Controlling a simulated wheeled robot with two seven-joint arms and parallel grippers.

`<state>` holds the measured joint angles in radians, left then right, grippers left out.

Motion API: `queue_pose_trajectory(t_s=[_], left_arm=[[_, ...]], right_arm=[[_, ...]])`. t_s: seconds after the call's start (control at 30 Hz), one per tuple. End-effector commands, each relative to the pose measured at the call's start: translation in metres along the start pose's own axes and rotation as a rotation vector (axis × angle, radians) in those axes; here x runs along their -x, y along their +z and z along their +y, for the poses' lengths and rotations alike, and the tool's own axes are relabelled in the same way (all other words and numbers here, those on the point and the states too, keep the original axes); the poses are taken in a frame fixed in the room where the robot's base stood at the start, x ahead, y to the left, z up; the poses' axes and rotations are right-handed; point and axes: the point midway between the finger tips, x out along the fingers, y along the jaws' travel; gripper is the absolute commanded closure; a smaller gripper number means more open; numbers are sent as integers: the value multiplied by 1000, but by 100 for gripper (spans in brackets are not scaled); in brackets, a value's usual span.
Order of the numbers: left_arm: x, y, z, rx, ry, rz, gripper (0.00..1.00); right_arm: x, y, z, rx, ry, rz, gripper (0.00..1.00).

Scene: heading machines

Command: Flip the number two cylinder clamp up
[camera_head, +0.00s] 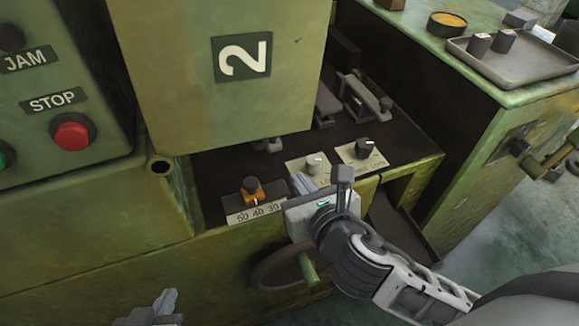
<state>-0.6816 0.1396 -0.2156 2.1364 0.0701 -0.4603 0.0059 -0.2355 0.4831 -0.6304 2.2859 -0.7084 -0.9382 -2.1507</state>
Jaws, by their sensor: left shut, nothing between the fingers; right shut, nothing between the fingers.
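A green machine housing (225,110) carries a plate with a sideways number 2 (242,57). In the dark recess beside it are two grey metal lever-like parts, one partly behind the housing (326,103) and one further right (362,95). I cannot tell for sure which is the clamp. My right gripper (301,184) is shut and empty at the recess's front edge, in front of the dial plates and apart from the levers. My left gripper (165,302) is shut and empty low at the bottom edge, in front of the machine and only partly in view.
An orange-based knob (252,190) and two more knobs (316,162) (364,147) sit on label plates. A handwheel (280,270) is below my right gripper. A red STOP button (72,132) is at left. A tray with small parts (520,72) is at upper right.

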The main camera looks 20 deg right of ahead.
Motion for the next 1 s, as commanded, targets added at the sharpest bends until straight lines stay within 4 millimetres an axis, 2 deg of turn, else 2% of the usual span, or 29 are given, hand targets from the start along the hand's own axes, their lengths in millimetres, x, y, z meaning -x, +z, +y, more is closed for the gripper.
queue_pose_trajectory(t_s=[0.3,0.5,0.7,1.0], left_arm=[[-3,4,0,6,3,2,100],[-4,3,0,10,5,7,100],[-3,1,0,11,6,13,100],[-2,0,1,12,6,13,100]], right_arm=[[-55,0,0,-2,-2,-2,100],[-84,0,0,-1,0,-2,100],[-94,0,0,-1,0,0,100],[-94,0,0,0,1,0,100]])
